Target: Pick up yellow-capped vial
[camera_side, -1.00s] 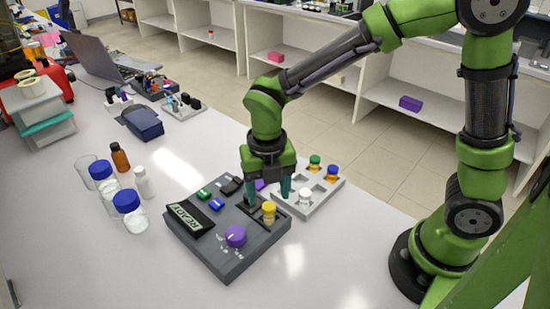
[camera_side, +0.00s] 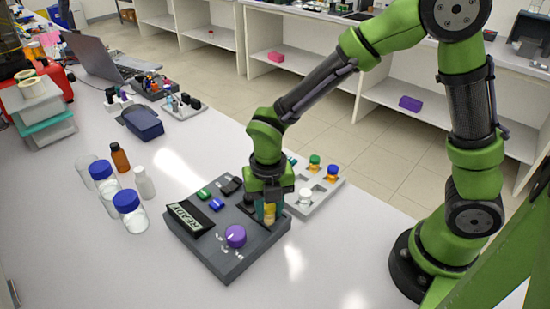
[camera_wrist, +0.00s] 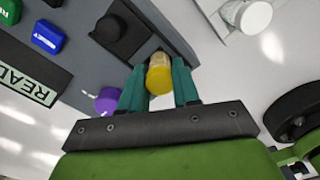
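The yellow-capped vial (camera_side: 269,212) is at the right corner of the dark grey rig (camera_side: 228,262), between the fingers of my gripper (camera_side: 269,213). In the wrist view, its yellow cap (camera_wrist: 158,81) sits between the two teal fingertips of my gripper (camera_wrist: 159,80), which appear to touch it on both sides. My gripper points down and looks shut on the vial. The fingers partly hide the vial in the side view. I cannot tell whether its base still rests in the rig.
The rig has a purple knob (camera_side: 235,236) and a READY display (camera_side: 188,218). Bottles stand to the left.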

